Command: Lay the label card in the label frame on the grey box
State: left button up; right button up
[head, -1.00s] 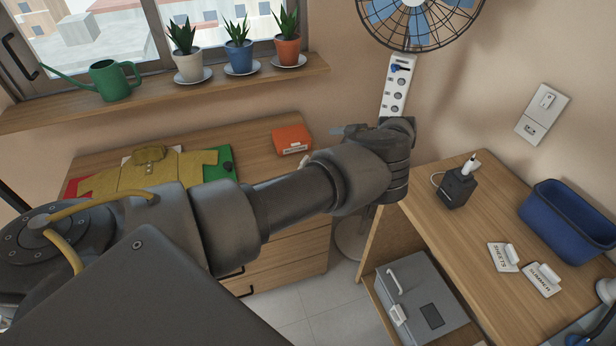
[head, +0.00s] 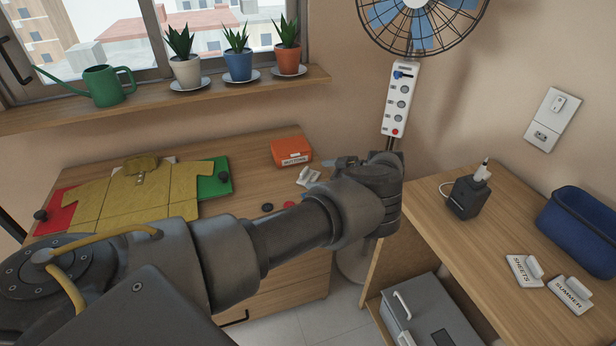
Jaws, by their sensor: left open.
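The grey box (head: 397,292) sits low on a shelf under the right-hand table, cut off by the bottom edge in the head view. It has a pale handle and a small white piece on it. A dark rectangle on it, perhaps the label frame (head: 441,338), shows at the bottom edge. Two white label cards with raised grips, SHEETS (head: 524,271) and SUMMER (head: 571,294), lie on the right-hand table. Another white piece with a grip (head: 308,177) lies on the dresser. My left gripper (head: 345,162) is open near that piece; its fingers are partly hidden by my wrist.
An orange BUTTONS box (head: 291,152), a yellow shirt (head: 140,195) and red buttons (head: 290,205) are on the dresser. A black charger (head: 467,196) and a blue bin (head: 580,230) stand on the right-hand table.

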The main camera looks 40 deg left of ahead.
aim_at(306, 174)
pick_arm(q)
jog(key=p+x, duration=0.1)
jog(key=x, duration=0.3)
jog(key=shift+a, duration=0.3)
jog(key=shift+a+f, duration=0.15)
jog(key=shift+a, duration=0.1)
jog(key=shift+d, duration=0.1)
jog(key=shift+c, duration=0.8)
jog(key=c, duration=1)
